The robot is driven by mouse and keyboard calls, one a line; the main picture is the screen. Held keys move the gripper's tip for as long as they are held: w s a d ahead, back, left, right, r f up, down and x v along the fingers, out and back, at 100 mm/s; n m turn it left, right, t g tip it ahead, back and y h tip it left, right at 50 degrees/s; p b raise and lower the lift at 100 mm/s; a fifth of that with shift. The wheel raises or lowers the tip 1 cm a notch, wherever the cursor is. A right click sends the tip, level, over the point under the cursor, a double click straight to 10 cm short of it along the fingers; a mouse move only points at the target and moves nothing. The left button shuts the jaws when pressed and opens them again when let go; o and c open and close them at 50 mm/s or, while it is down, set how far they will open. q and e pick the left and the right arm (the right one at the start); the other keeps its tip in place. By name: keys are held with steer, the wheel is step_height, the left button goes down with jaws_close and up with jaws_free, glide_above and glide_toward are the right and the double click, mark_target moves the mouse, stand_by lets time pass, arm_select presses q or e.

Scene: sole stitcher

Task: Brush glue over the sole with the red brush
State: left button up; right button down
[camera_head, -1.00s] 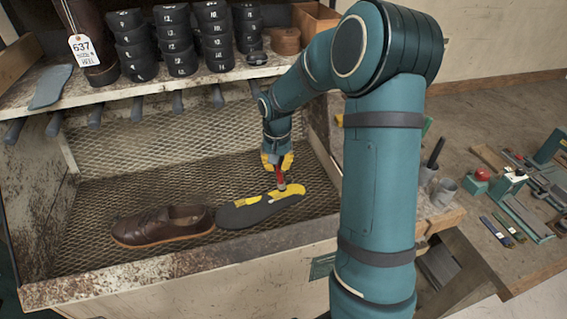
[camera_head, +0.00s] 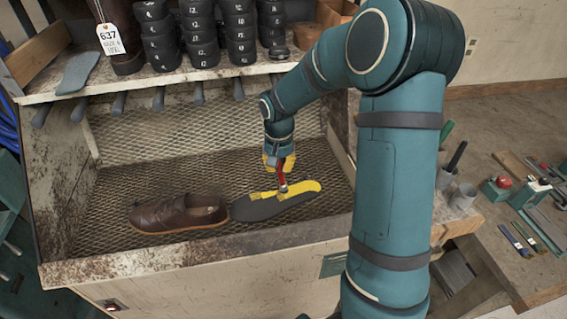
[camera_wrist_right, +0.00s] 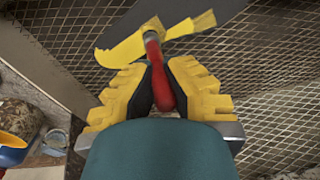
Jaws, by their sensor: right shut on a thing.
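The dark grey sole (camera_head: 250,210) lies on the mesh floor of the bench bay, with yellow glue along its right end and patches near its middle. It also shows at the top of the wrist view (camera_wrist_right: 235,20), with yellow on it. My right gripper (camera_head: 279,163) is above the sole, its yellow fingers shut on the red brush (camera_head: 281,178). In the wrist view the red handle (camera_wrist_right: 160,78) runs between the fingers, and its far end meets the yellow area on the sole. Exact bristle contact is hard to tell. My left gripper is not in view.
A brown leather shoe (camera_head: 180,213) lies just left of the sole. A shelf (camera_head: 190,74) with black stacked pieces and a tagged boot (camera_head: 118,40) overhangs behind. The bay's front rim (camera_head: 200,258) is raised. Cups and tools cover the right-hand bench (camera_head: 500,215).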

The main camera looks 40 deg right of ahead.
steer(key=shift+w+a, duration=0.8)
steer(key=shift+a, duration=1.95)
steer(key=shift+w+a, duration=0.85)
steer(key=shift+a, duration=1.95)
steer(key=shift+w+a, duration=0.8)
steer(key=shift+a, duration=1.95)
